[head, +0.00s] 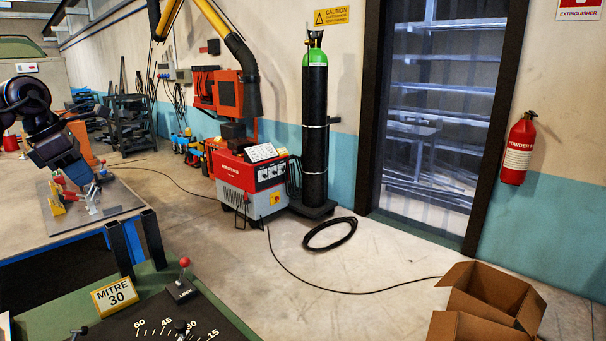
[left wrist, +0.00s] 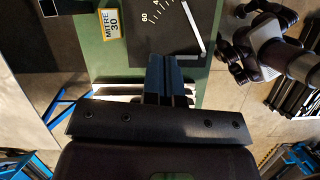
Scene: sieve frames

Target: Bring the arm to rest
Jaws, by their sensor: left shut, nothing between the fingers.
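My left arm comes in from the left edge of the head view, with its dark gripper (head: 79,174) pointing down and to the right. The gripper shows over the metal-topped bench, beside the red and yellow clamps, and I cannot tell how high above the bench it is. In the left wrist view the blue fingers (left wrist: 168,74) are together, with nothing between them. My right gripper is not seen in either view.
The bench (head: 117,205) has red and yellow clamps (head: 57,196). A green table (head: 60,322) in front bears a MITRE 30 sign (head: 115,295) and a red-knobbed lever (head: 183,284).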

